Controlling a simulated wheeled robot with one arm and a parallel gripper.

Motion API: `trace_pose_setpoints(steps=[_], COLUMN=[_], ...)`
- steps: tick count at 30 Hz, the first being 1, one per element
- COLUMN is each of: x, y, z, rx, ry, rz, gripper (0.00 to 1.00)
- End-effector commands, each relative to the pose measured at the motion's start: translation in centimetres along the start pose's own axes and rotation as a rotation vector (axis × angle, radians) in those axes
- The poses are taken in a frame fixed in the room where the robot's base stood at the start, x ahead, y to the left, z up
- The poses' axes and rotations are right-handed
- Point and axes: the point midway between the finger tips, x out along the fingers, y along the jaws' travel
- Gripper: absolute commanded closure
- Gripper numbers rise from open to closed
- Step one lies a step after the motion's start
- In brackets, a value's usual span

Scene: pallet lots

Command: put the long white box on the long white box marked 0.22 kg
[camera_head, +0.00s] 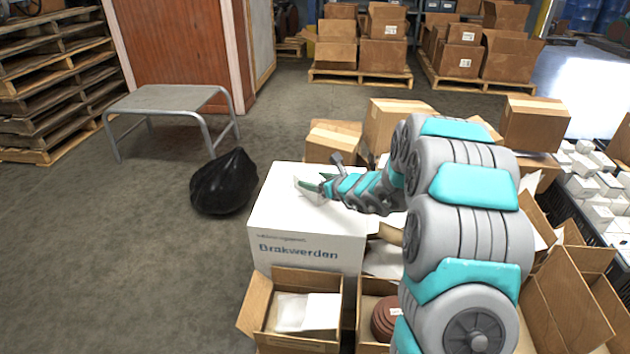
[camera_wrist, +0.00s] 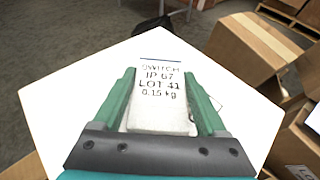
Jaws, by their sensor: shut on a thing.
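My gripper (camera_head: 312,186) is over the top of a large white carton (camera_head: 276,208) printed "Brakwerden". In the wrist view my gripper (camera_wrist: 162,105) is shut on a white box (camera_wrist: 158,112), one green finger on each side. Its printing reads SWITCH, IP 67, LOT 41, 0.15 kg. The held box is pale against the carton, so I cannot tell whether it touches the carton top. I cannot make out a box marked 0.22 kg in either view.
A dark crate of small white boxes (camera_head: 592,182) stands at the right. Open cardboard boxes (camera_head: 290,342) stand in front of the carton, others behind it. A black bag (camera_head: 224,184) and a grey metal table (camera_head: 166,98) are at the left.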

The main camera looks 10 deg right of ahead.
Motion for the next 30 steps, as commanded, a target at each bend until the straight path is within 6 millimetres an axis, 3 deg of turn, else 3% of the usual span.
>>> trace_pose_setpoints(steps=[5,6,11,23,30], x=[0.2,0.1,0.1,-0.2,-3.9], y=[0.0,0.0,0.0,0.0,-0.1], z=[-0.4,-0.3,-0.3,0.3,0.0], rx=[0.001,0.001,0.001,0.000,0.003], ry=[-0.002,-0.001,0.000,0.002,-0.001], rz=[0.000,0.000,0.000,0.000,-0.002], gripper=[0.89,0.21,0.03,0.00,0.00])
